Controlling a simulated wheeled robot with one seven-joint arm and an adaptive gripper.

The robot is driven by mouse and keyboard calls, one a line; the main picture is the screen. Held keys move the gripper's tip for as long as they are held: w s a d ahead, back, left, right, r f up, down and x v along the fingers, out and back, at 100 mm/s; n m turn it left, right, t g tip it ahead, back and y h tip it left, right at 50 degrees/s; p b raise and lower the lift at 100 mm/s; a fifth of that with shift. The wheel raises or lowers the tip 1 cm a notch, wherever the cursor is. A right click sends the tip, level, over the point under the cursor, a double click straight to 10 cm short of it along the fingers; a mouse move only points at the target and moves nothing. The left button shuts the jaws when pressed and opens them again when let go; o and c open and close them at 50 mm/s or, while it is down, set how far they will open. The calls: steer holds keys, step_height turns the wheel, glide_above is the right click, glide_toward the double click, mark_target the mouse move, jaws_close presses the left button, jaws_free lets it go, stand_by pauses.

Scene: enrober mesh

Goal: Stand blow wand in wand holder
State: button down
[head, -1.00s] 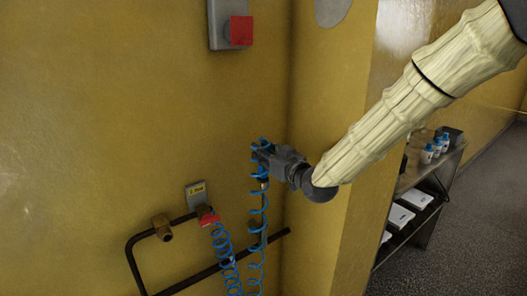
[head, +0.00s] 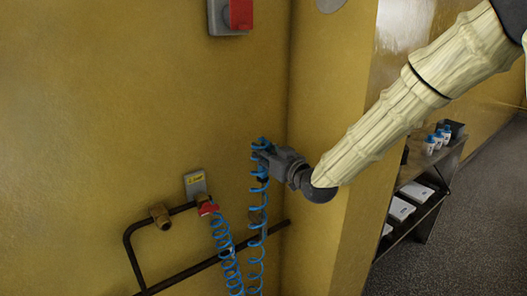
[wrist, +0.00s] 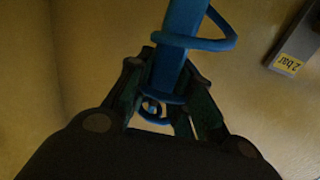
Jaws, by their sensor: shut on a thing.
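The blow wand (wrist: 178,50) shows as a blue body between my gripper's fingers in the wrist view, with a blue coil looping around it. In the head view its blue top (head: 262,145) is at my gripper (head: 264,160), close to the yellow wall corner. My gripper, also in the wrist view (wrist: 167,95), is shut on the wand. A blue coiled hose (head: 256,225) hangs below the gripper. The wand's lower part is hard to separate from this hose. I cannot make out the wand holder in either view.
A red switch (head: 241,13) is above. A shelf (head: 415,205) with bottles stands right.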

mark_target(263, 189)
steer(key=shift+f+b, duration=0.7)
steer(key=shift+f, duration=0.55)
steer(key=shift+f+b, duration=3.5)
steer(key=shift+f, duration=1.8)
steer(key=c, duration=1.2)
jaws_free()
steer(key=v, duration=1.2)
